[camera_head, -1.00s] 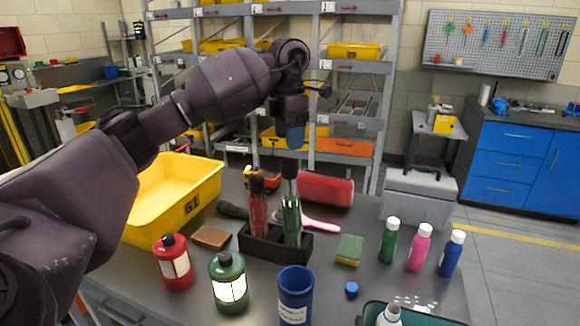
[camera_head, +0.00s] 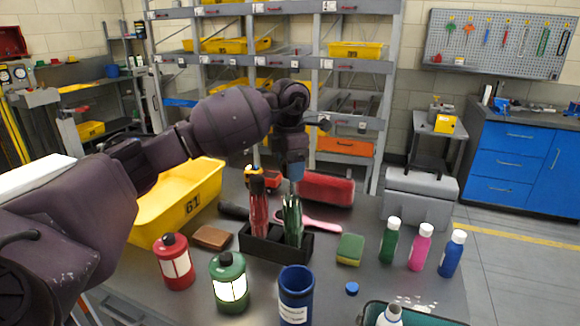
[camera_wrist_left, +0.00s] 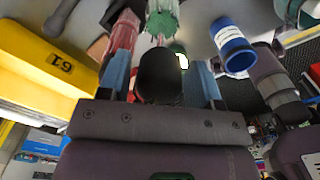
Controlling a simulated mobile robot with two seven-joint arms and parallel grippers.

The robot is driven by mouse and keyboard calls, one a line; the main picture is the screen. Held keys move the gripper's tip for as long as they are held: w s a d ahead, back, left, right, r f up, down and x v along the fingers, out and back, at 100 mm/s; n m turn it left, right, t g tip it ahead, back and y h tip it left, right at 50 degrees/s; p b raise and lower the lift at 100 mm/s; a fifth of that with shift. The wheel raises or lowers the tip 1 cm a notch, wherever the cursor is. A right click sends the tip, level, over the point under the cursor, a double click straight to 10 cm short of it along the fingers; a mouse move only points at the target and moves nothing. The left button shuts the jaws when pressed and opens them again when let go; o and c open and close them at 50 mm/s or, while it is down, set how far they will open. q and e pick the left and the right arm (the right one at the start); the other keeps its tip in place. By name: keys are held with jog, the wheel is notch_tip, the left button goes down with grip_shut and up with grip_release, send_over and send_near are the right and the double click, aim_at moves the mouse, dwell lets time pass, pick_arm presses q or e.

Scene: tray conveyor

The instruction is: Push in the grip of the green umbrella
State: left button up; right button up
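The green umbrella (camera_head: 292,222) stands upright in a black holder (camera_head: 278,249) on the table, beside a red umbrella (camera_head: 258,210). My left gripper (camera_head: 292,176) is at the top of the green umbrella and hides its grip in the head view. In the left wrist view the dark grip (camera_wrist_left: 160,76) lies between the two blue fingers of my left gripper (camera_wrist_left: 163,66), with a gap on each side. The fingers are open. The green canopy (camera_wrist_left: 161,20) shows beyond the grip.
A yellow bin (camera_head: 180,204) stands left of the holder. A sponge (camera_head: 350,249) and several bottles are to the right.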

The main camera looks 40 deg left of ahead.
pick_arm(q)
grip_shut()
notch_tip(320, 180, down, 3)
jog(key=shift+b, duration=0.55)
jog(key=shift+f, duration=0.3)
jog(key=shift+r, duration=0.15)
jog(key=shift+c, duration=0.9)
grip_release()
jog(key=o, duration=0.4)
jog(key=shift+r, duration=0.1)
pick_arm(e)
jog(key=shift+s+f, duration=0.25)
jog(key=shift+f, duration=0.45)
